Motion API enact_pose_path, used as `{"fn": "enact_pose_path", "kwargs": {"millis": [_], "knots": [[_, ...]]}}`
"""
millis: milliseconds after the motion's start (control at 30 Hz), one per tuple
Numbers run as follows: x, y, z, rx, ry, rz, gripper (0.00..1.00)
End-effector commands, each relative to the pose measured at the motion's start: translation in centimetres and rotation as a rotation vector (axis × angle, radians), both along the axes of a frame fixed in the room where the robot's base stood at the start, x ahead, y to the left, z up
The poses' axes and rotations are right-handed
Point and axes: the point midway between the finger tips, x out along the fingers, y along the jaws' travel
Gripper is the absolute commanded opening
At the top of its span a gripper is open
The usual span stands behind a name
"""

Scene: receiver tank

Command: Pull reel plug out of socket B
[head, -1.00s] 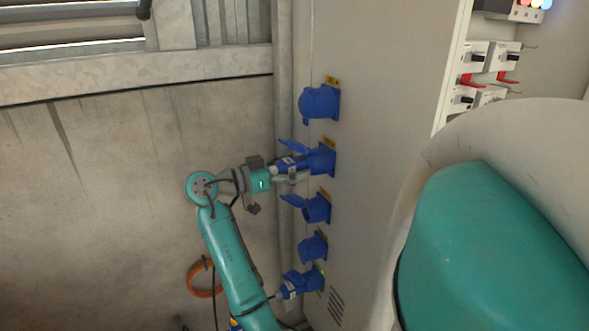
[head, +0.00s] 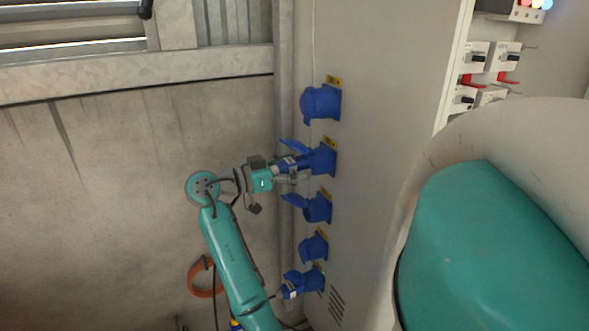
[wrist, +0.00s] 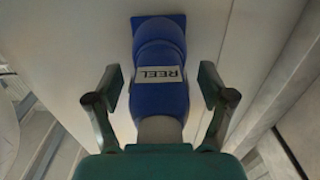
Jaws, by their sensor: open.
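The blue reel plug (wrist: 160,88), with a white label reading REEL, sits in a blue socket (wrist: 157,29) in the wrist view. In the head view the plug (head: 288,164) is in the second socket from the top (head: 323,159), whose lid is flipped up. My gripper (wrist: 159,84) is open, with one finger on each side of the plug body and visible gaps on both sides. In the head view my gripper (head: 290,172) is at the plug, partly covering it. The lettering on the yellow socket labels is too small to read.
Other blue sockets are above (head: 322,103) and below (head: 317,208) on the grey cabinet (head: 385,80). The lowest one holds another blue plug (head: 292,288). A vertical metal post (head: 286,80) and concrete wall (head: 110,160) stand left. An orange ring (head: 200,278) hangs low.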

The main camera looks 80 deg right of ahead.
Motion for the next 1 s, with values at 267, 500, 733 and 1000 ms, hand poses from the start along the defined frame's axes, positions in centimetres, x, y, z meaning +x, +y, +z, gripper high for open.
{"fn": "enact_pose_path", "kwargs": {"millis": [267,500,733,1000], "knots": [[-0.60,-0.12,-0.02,-0.001,-0.002,-0.012,0.81],[-0.61,-0.11,-0.02,-0.001,-0.002,-0.012,0.44],[-0.61,-0.11,-0.02,-0.001,-0.002,-0.012,0.00],[-0.15,0.21,-0.01,0.000,-0.003,-0.011,0.00]]}}
